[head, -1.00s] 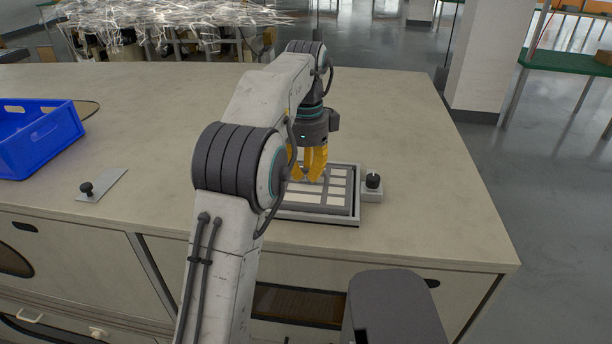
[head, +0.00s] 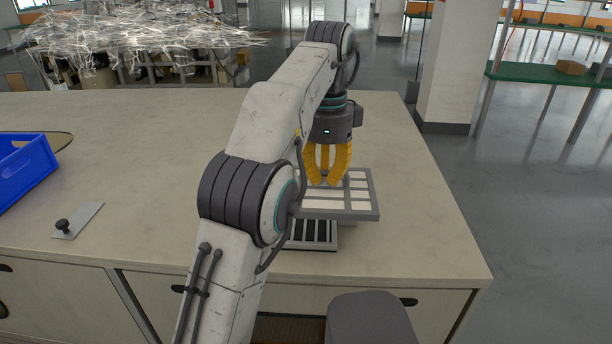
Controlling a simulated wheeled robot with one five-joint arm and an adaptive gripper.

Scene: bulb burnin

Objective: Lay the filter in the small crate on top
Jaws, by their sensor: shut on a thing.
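The filter (head: 357,199) is a flat grey frame with pale panels. My gripper (head: 325,178), with yellow fingers, is shut on it from above and holds it roughly level over a slotted dark housing (head: 313,231) on the worktop. My arm hides the filter's left part. The small crate is a blue open box (head: 24,172) on the left of the worktop, cut off by the picture's left edge. The filter is well to the right of it.
A grey plate with a black knob (head: 63,226) lies on the worktop (head: 150,150) near the front left. The worktop between the crate and my arm is otherwise clear. A tangle of pale strands (head: 130,35) stands behind the bench.

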